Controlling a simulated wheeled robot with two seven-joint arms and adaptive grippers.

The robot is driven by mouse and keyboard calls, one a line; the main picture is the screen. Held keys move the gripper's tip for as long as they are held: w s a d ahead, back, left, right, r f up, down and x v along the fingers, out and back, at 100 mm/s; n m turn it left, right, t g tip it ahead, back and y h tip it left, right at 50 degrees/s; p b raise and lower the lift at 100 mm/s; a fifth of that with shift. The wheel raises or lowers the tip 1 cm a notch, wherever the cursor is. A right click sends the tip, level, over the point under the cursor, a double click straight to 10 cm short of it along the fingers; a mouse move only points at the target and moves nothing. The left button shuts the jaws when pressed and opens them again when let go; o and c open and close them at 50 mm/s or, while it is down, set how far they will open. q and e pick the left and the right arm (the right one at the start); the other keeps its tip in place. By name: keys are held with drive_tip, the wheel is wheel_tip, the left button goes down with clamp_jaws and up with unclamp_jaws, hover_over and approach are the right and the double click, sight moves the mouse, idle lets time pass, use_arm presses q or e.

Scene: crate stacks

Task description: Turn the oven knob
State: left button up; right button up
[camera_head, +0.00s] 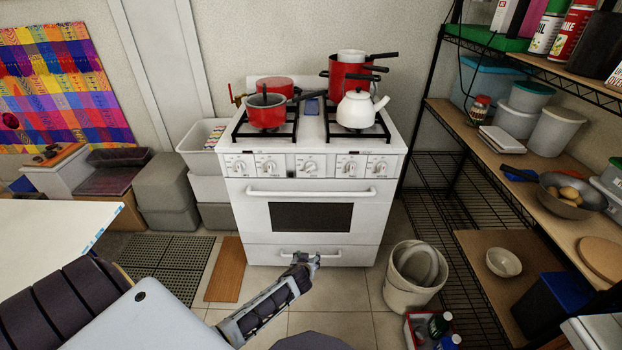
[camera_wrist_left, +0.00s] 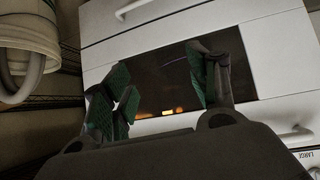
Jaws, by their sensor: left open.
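The white oven (camera_head: 312,195) stands against the wall, with a row of several round knobs (camera_head: 311,167) on its front panel below the cooktop. My left gripper (camera_head: 305,259) is low in front of the oven, by the bottom drawer handle (camera_head: 285,254), well below the knobs. In the left wrist view the open, empty fingers (camera_wrist_left: 158,80) face the dark oven window (camera_wrist_left: 160,85), with the picture turned roughly upside down. The door handle (camera_wrist_left: 296,136) and a bit of the knob panel (camera_wrist_left: 308,156) show at its lower right. My right gripper is not in view.
Red pots (camera_head: 265,110) and a white kettle (camera_head: 358,108) stand on the cooktop. A bucket (camera_head: 410,275) is right of the oven, beside a loaded shelf rack (camera_head: 535,150). A white table (camera_head: 45,235) is at left. Tiled floor before the oven is mostly clear.

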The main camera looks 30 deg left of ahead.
sight(311, 170)
use_arm(q)
drive_tip(key=w+a+r+n+t+y+b, duration=0.1)
drive_tip(key=w+r+n+t+y+b, duration=0.1)
drive_tip(key=r, duration=0.7)
drive_tip(key=w+a+r+n+t+y+b, duration=0.1)
drive_tip(key=w+r+n+t+b, duration=0.1)
drive_tip(key=r+b, duration=0.5)
drive_tip(key=w+a+r+n+t+y+b, duration=0.1)
drive_tip(key=w+r+n+y+b, duration=0.1)
drive_tip(key=r, duration=0.8)
drive_tip(key=w+n+b, duration=0.1)
drive_tip(key=n+b, duration=0.1)
drive_tip(key=n, duration=0.1)
drive_tip(key=shift+w+a+r+t+y, duration=0.15)
drive_tip(key=shift+w+r+t+y, duration=0.15)
drive_tip(key=shift+w+r+t, duration=0.1)
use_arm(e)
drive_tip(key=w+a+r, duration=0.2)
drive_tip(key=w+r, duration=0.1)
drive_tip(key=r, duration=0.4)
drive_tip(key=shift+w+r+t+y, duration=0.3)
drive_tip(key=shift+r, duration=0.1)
